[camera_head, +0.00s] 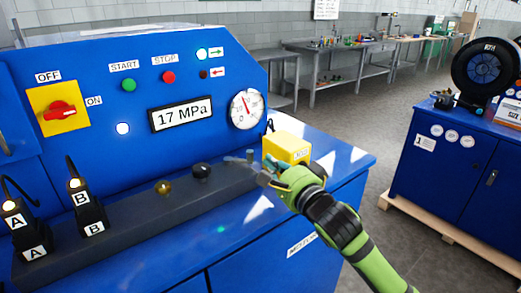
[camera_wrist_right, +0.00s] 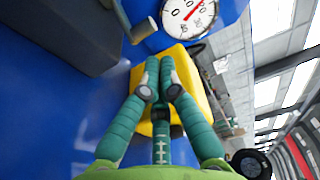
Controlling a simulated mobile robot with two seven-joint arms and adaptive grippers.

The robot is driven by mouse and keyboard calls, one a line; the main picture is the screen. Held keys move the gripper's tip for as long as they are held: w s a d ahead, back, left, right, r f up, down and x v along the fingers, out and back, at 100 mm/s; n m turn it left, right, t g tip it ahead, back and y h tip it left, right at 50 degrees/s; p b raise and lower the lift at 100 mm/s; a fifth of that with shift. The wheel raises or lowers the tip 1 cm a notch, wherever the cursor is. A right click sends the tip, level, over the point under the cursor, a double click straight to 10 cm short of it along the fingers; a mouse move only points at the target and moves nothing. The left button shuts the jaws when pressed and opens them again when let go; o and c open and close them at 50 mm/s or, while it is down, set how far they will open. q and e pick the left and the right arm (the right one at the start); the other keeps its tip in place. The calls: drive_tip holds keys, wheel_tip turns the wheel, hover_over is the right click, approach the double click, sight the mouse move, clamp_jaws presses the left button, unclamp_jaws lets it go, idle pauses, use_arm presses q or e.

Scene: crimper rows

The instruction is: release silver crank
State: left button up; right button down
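The silver crank (camera_head: 238,160) stands at the right end of the dark grey rail on the blue machine, beside a yellow box. In the right wrist view its grey arm and round handle end (camera_wrist_right: 144,31) show at the top, left of the gauge. My right gripper (camera_head: 269,168) is just right of the crank, in front of the yellow box (camera_head: 288,146). In the wrist view its teal fingers (camera_wrist_right: 160,92) point at the yellow box, with a gap between the finger pair and the thumb. The crank lies outside the fingers. My left gripper is not in view.
The panel carries a red switch (camera_head: 60,110), buttons, a 17 MPa display (camera_head: 181,114) and a gauge (camera_head: 247,109). Black connectors A (camera_head: 28,229) and B (camera_head: 86,210) stand on the rail's left. A second blue cabinet (camera_head: 448,160) stands right, across open floor.

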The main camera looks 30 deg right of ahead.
drive_tip(key=w+p, duration=0.1)
drive_tip(key=w, duration=0.3)
drive_tip(key=shift+w+r, duration=0.1)
drive_tip(key=shift+w, duration=0.7)
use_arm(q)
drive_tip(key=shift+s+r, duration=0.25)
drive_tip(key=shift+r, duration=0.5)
use_arm(e)
drive_tip(key=shift+w, duration=0.1)
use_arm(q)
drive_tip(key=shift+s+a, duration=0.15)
use_arm(e)
drive_tip(key=shift+w, duration=0.1)
